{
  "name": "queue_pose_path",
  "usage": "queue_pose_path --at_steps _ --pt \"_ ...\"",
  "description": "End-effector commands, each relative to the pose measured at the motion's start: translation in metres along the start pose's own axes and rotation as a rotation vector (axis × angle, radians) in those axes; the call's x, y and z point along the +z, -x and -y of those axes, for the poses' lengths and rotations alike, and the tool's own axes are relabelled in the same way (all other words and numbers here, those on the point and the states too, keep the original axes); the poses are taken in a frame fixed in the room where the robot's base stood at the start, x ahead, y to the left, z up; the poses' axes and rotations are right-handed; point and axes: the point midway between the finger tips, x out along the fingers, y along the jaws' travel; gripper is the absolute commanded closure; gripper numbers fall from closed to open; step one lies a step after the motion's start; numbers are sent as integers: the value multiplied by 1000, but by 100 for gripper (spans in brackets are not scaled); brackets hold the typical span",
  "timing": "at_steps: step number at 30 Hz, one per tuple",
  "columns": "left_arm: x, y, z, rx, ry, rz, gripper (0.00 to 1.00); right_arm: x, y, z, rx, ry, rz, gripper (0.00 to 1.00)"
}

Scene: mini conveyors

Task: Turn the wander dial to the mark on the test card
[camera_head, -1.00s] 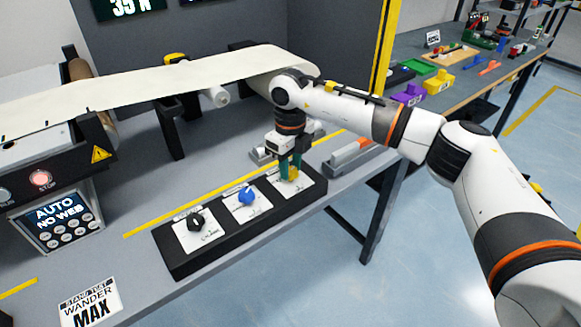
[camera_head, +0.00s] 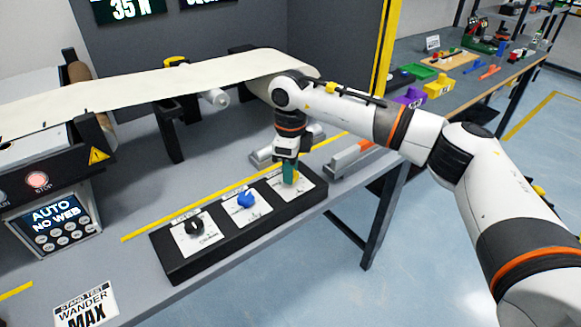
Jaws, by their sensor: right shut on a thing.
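A black dial box (camera_head: 188,262) lies on the grey bench with three dials on white plates. A black dial (camera_head: 195,226) is at the left and a blue dial (camera_head: 245,200) in the middle. The plate lettering is too small to read. The test card (camera_head: 87,305) at the front left reads "STAND TEST WANDER MAX". My left gripper is not in view.
A cream web (camera_head: 180,81) runs over rollers behind the box. A control panel (camera_head: 55,222) at the left shows "AUTO NO WEB". A grey block with an orange part (camera_head: 350,157) lies right of the gripper. A second bench (camera_head: 470,85) stands at the back right.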

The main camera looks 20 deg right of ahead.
Motion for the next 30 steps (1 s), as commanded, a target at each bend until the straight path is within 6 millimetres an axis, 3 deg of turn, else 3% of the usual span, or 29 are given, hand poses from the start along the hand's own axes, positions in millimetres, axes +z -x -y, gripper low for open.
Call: queue_pose_path --at_steps 7,8,11,23,30 --pt "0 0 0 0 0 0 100 0 2 -1 3 -2 -4 90" --pt "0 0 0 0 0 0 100 0 2 -1 3 -2 -4 63" --pt "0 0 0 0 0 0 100 0 2 -1 2 -2 -3 46" --pt "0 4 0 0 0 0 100 0 6 0 1 -2 -1 46" --pt "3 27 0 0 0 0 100 0 41 0 2 -2 -3 46"
